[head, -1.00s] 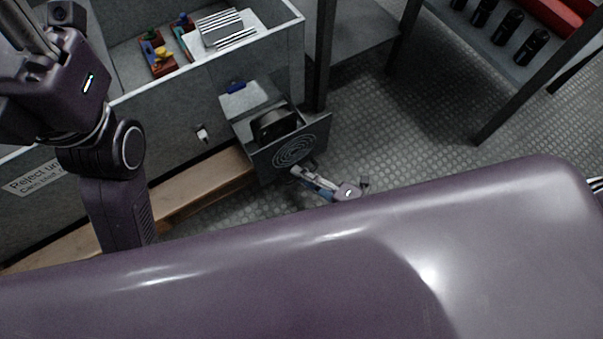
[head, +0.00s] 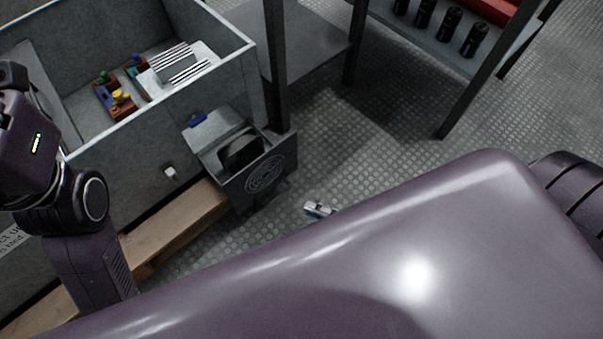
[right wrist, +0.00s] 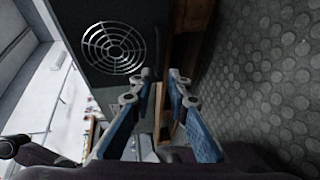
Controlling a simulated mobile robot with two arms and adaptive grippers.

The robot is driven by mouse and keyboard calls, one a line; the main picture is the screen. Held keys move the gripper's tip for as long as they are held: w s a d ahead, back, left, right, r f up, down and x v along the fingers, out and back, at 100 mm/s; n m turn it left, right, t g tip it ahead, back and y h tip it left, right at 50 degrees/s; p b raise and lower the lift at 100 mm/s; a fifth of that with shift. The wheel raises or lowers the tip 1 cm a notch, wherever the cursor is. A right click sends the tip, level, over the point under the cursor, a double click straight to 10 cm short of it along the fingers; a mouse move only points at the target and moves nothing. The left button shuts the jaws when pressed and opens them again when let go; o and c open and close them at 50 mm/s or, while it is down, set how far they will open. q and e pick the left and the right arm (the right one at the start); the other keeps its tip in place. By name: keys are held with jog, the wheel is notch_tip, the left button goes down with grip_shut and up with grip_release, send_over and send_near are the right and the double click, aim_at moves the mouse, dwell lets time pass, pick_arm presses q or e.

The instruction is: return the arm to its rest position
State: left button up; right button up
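My right gripper (head: 319,209) shows only in small part in the head view, above the floor just past the edge of my purple body. In the right wrist view its two blue-padded fingers (right wrist: 161,76) stand apart at the tips with nothing held between them. My left arm (head: 75,205) is at the left of the head view, beside the grey bin; its gripper is out of frame. The rest of my right arm is hidden behind my body in the head view.
A dark box with a round fan grille (head: 265,177) stands by the grey bin (head: 150,110), close to my right gripper; the grille also shows in the right wrist view (right wrist: 113,48). A wooden beam (head: 180,221) runs along the bin's foot. A shelf (head: 425,38) holds black cylinders. Textured floor (head: 365,135) is open.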

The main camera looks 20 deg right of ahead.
jog(key=shift+s+d, duration=0.15)
jog(key=shift+s, duration=0.05)
dwell(0.4)
